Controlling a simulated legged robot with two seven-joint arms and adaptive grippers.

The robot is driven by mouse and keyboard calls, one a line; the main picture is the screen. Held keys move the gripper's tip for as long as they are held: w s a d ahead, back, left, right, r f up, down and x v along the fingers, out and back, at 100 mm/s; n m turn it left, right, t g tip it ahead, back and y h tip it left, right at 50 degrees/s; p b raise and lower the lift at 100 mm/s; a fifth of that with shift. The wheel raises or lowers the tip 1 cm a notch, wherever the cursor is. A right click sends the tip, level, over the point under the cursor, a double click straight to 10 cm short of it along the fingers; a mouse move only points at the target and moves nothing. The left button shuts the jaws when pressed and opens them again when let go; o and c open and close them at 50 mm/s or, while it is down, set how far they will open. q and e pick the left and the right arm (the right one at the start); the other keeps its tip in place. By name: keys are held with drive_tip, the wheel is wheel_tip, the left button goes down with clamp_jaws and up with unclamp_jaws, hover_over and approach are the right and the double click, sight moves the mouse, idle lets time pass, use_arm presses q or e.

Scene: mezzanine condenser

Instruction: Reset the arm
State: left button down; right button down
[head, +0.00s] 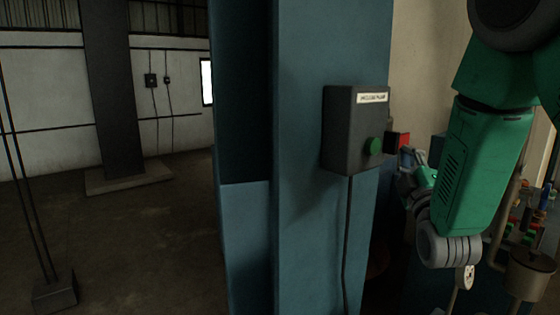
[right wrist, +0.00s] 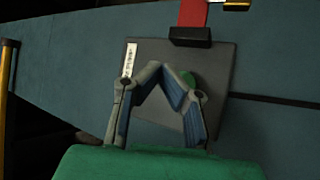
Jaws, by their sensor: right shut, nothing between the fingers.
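My right arm comes in from the right in the head view, green with grey joints. Its gripper (head: 412,166) is beside the dark grey control box (head: 340,125), partly hidden behind my arm. In the right wrist view the gripper (right wrist: 163,73) is shut and empty, its fingertips drawn together in front of the box face (right wrist: 222,62). The box has a white label (head: 373,97) and a green button (head: 374,146). The button (right wrist: 188,78) is partly covered by a finger in the wrist view; contact cannot be told. My left gripper is not in view.
The box is mounted on a blue column (head: 310,215), with a cable (head: 348,230) running down. A red part (head: 404,141) projects beside the box. Pipes and valves (head: 525,270) crowd the lower right. Open floor (head: 150,240) lies left, with a dark post (head: 108,90).

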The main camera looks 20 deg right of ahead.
drive_tip(key=s+a+f+m+g+y+b, duration=0.1)
drive_tip(key=s+a+f+g+y+b, duration=0.15)
drive_tip(key=f, duration=1.05)
drive_tip(key=s+a+f+m+g+y+b, duration=0.15)
drive_tip(key=a+f+g, duration=0.25)
drive_tip(key=f, duration=0.9)
drive_tip(key=s+a+f+m+g+y+b, duration=0.2)
drive_tip(key=a+f+g+y+b, duration=0.15)
drive_tip(key=f, duration=0.95)
drive_tip(key=s+a+f+m+g+y+b, duration=0.1)
drive_tip(key=s+a+f+g, duration=0.3)
drive_tip(key=s+f, duration=0.7)
drive_tip(key=s+a+f+m+g+y+b, duration=0.1)
drive_tip(key=s+a+f+m+g+b, duration=0.2)
drive_tip(key=s+f+g, duration=0.3)
drive_tip(key=s+a+f, duration=0.1)
drive_tip(key=s+f, duration=0.4)
drive_tip(key=s, duration=0.2)
drive_tip(key=shift+s+a+f, duration=0.15)
drive_tip(key=shift+s+a, duration=0.2)
drive_tip(key=shift+a, duration=0.05)
drive_tip(key=shift+w+m, duration=0.15)
drive_tip(key=shift+m, duration=0.1)
